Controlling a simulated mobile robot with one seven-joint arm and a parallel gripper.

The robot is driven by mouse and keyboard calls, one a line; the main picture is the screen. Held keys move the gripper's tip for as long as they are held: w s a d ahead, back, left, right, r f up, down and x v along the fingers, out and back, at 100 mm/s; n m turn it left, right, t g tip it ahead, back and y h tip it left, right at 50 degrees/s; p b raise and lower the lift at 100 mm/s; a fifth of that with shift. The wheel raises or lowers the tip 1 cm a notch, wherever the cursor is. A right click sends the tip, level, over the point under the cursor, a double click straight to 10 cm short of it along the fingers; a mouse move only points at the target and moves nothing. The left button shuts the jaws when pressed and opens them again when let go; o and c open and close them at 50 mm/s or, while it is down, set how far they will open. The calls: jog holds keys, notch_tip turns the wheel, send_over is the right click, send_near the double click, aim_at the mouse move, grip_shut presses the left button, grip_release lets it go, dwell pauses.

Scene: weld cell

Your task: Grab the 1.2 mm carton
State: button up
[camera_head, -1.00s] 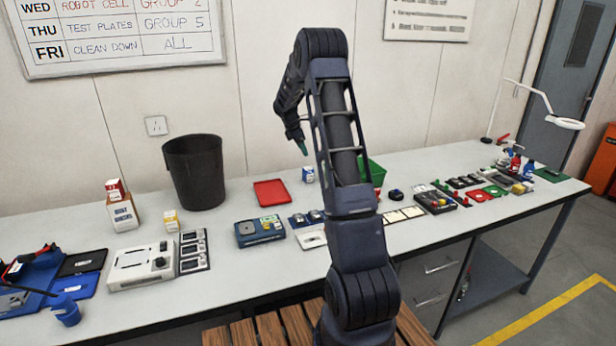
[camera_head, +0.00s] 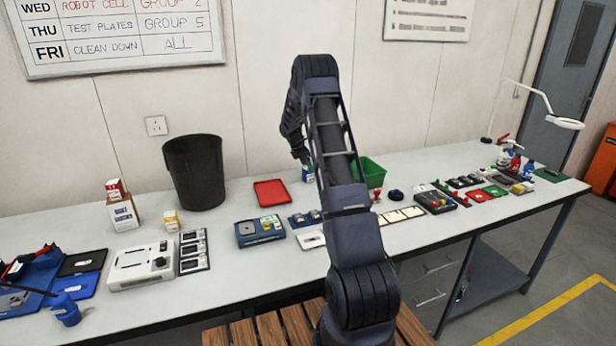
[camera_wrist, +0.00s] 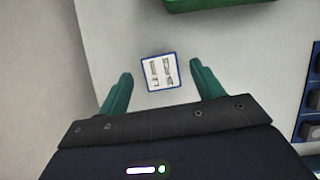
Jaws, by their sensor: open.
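A small blue-and-white carton (camera_head: 308,174) stands on the bench between the red tray and the green bin. In the wrist view its white, blue-edged top (camera_wrist: 160,71) shows dark print too small to read. My gripper (camera_head: 304,158) is just above it, pointing down. In the wrist view the open green fingers (camera_wrist: 160,70) lie one on each side of the carton, with gaps on both sides and nothing held. Other cartons stand at left: a red-and-white one (camera_head: 116,188) on a larger white one (camera_head: 123,215), and a yellow-and-white one (camera_head: 171,220). No size label is legible.
A red tray (camera_head: 271,192) lies left of the blue-and-white carton, and a green bin (camera_head: 370,171) stands to the right. A dark bucket (camera_head: 194,172) stands further left. A blue device (camera_head: 260,230) and small parts sit in front.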

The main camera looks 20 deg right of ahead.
aim_at(308, 175)
jog(key=x, duration=0.5)
jog(key=shift+a, duration=0.25)
jog(key=c, duration=1.1)
jog(key=shift+r, duration=0.1)
